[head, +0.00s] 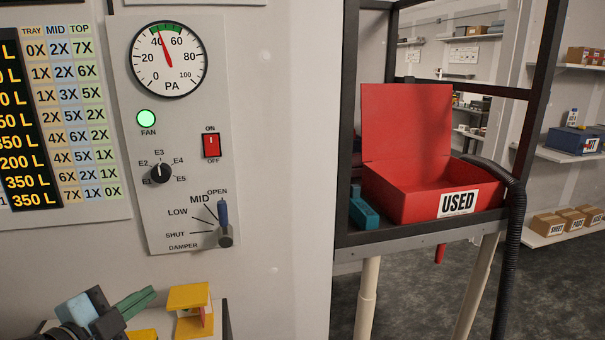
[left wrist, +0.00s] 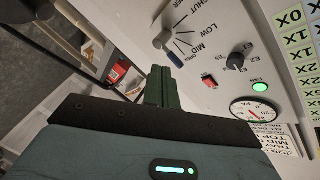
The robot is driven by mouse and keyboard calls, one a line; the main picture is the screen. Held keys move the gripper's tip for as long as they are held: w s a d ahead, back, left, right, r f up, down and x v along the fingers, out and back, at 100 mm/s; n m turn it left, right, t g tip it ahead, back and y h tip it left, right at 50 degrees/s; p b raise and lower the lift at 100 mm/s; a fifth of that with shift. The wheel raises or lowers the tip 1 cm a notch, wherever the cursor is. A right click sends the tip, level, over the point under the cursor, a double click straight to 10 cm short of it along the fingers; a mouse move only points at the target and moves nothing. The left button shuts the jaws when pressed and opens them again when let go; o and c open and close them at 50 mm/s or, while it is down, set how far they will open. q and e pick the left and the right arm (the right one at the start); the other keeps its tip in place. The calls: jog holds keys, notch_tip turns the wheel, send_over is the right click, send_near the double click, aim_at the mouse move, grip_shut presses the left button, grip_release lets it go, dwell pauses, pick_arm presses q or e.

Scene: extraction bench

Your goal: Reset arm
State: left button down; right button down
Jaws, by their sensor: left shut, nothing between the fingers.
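My left gripper (head: 136,303) is at the lower left of the head view, in front of and below the control panel (head: 185,90). Its green fingers are shut together with nothing between them. They also show in the left wrist view (left wrist: 160,86), pointing towards the panel and apart from the damper lever (left wrist: 165,39). In the head view the damper lever (head: 223,216) has a blue handle standing up towards OPEN. My right gripper is in neither view.
The panel has a gauge (head: 168,58) reading between 40 and 60, a lit green fan lamp (head: 146,118), a red switch (head: 211,145) and a black knob (head: 160,173). A yellow item (head: 190,300) stands beside my gripper. An open red USED box (head: 420,205) sits on a dark-framed shelf.

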pick_arm(q)
jog(key=s+d+f+n+g+y, duration=0.1)
jog(key=s+f+n+g+y, duration=0.25)
jog(key=f, duration=0.65)
jog(key=s+f+n+g+y, duration=0.1)
jog(key=s+f+n+g, duration=0.1)
jog(key=s+f+n, duration=0.45)
jog(key=s+d+f+n+g, duration=0.15)
jog(key=s+f+g, duration=0.25)
jog(key=s+f, duration=0.5)
jog(key=s+d+f+n+g, duration=0.15)
jog(key=s+f+g, duration=0.3)
jog(key=s, duration=0.75)
jog(key=w+d+f+t, duration=0.1)
jog(key=w+f+t, duration=0.2)
jog(key=f+t, duration=0.1)
jog(key=w+d+f+t+h, duration=0.1)
jog(key=w+f+t, duration=0.2)
jog(key=f, duration=0.3)
jog(key=shift+w+f+t, duration=0.25)
jog(key=shift+t, duration=0.25)
